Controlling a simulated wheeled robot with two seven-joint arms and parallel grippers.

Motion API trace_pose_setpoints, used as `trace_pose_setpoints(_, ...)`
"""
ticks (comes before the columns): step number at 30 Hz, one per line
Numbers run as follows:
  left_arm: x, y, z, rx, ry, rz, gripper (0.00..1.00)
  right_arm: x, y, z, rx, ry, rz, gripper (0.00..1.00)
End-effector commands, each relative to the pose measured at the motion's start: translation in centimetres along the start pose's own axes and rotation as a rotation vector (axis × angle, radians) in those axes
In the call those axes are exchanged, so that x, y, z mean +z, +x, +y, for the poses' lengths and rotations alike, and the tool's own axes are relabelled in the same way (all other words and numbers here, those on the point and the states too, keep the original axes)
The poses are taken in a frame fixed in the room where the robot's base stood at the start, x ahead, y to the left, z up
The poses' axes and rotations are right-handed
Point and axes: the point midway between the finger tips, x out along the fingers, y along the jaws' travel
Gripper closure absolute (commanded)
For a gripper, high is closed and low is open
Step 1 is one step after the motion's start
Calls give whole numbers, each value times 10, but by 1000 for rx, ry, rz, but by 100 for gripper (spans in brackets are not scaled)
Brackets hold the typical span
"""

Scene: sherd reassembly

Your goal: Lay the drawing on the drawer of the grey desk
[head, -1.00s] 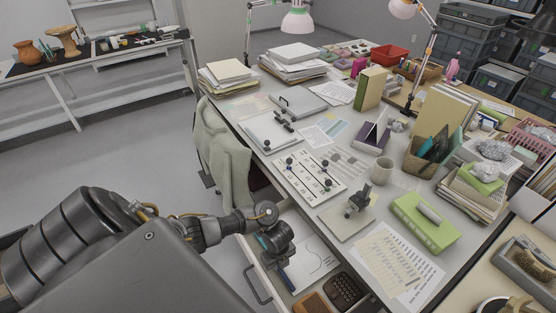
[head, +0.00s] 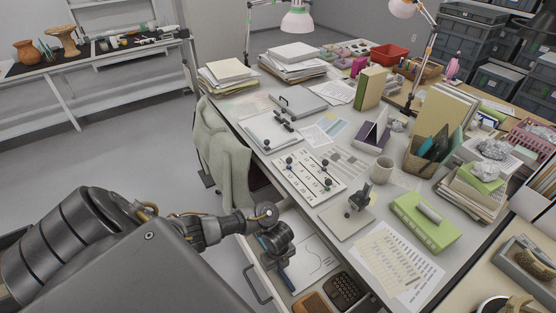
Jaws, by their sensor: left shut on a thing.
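The drawing (head: 319,262), a white sheet with a thin curved line, is over the open drawer of the grey desk (head: 300,222). It looks flat, but I cannot tell whether all of it rests on the drawer's contents. My left gripper (head: 287,284) points down at the sheet's near left side and is shut on its edge; the wrist and fingers hide part of the sheet. The drawer's handle (head: 258,286) shows at its front, left of the gripper. My right gripper is not in view.
A brown box (head: 313,303) and a dark keypad-like object (head: 343,290) lie in the drawer beside the drawing. The desktop above holds a calendar-like board (head: 310,179), a microscope (head: 359,199), a mug (head: 382,170) and papers. A cloth-draped chair (head: 222,150) stands left.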

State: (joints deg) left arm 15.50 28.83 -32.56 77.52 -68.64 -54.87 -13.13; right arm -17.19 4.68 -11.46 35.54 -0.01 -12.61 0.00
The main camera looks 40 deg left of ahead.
Motion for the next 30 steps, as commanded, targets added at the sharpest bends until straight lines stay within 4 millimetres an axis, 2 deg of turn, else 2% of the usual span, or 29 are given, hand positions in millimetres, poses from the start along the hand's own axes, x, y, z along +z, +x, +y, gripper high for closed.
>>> trace_pose_setpoints(20,0,2,0,0,0,-1,100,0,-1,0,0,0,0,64)
trace_pose_setpoints(21,0,2,0,0,0,-1,81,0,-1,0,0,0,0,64)
trace_pose_setpoints(24,0,2,0,0,0,-1,68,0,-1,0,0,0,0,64)
trace_pose_setpoints(26,0,2,0,0,0,-1,61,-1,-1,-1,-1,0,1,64)
trace_pose_setpoints(30,0,2,0,0,0,0,61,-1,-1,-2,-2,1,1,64)
